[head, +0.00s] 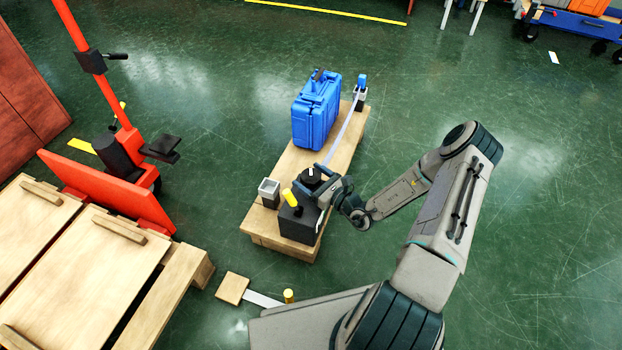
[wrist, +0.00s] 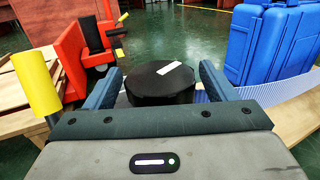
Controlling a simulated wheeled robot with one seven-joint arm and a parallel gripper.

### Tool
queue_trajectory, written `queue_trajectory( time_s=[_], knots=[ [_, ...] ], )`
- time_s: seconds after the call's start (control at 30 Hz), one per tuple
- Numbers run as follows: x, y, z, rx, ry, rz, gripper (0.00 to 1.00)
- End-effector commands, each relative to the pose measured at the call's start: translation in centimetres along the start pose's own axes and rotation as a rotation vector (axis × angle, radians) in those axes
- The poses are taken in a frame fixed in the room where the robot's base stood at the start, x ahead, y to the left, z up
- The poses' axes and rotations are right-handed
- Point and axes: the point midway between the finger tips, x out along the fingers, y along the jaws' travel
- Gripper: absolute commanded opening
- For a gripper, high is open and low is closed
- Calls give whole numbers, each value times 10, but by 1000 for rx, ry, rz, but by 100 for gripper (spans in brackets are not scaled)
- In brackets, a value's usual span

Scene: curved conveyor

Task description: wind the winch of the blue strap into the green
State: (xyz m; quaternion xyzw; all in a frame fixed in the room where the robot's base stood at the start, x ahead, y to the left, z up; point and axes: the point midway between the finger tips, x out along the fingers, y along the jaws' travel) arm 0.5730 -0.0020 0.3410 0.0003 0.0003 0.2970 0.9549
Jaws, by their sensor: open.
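The winch is a black box (head: 298,220) on a wooden platform, with a round black knob (head: 311,176) on top and a yellow grip (head: 289,196) at its left. A pale strap (head: 344,130) runs from it to a post with a blue top (head: 361,84). My gripper (head: 318,188) is open at the knob. In the wrist view my gripper (wrist: 160,84) has a finger on either side of the black knob (wrist: 160,90), which bears a white mark (wrist: 169,67). I cannot tell whether the fingers touch it. No green marking on the winch shows.
A blue case (head: 316,112) stands on the wooden platform (head: 271,241) behind the winch. A small open grey box (head: 268,190) is left of the winch. A red machine (head: 111,188) and pallets (head: 75,270) fill the left.

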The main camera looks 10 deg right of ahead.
Motion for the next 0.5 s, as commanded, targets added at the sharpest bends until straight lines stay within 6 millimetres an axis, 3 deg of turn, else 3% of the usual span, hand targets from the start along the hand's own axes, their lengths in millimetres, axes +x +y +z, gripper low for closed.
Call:
queue_trajectory(
  time_s=[0.17,0.33,0.5],
  knots=[
    [0,0,0,0,0,0,78],
    [0,0,0,-1,0,0,36],
    [0,0,0,0,0,-2,33]
  ],
)
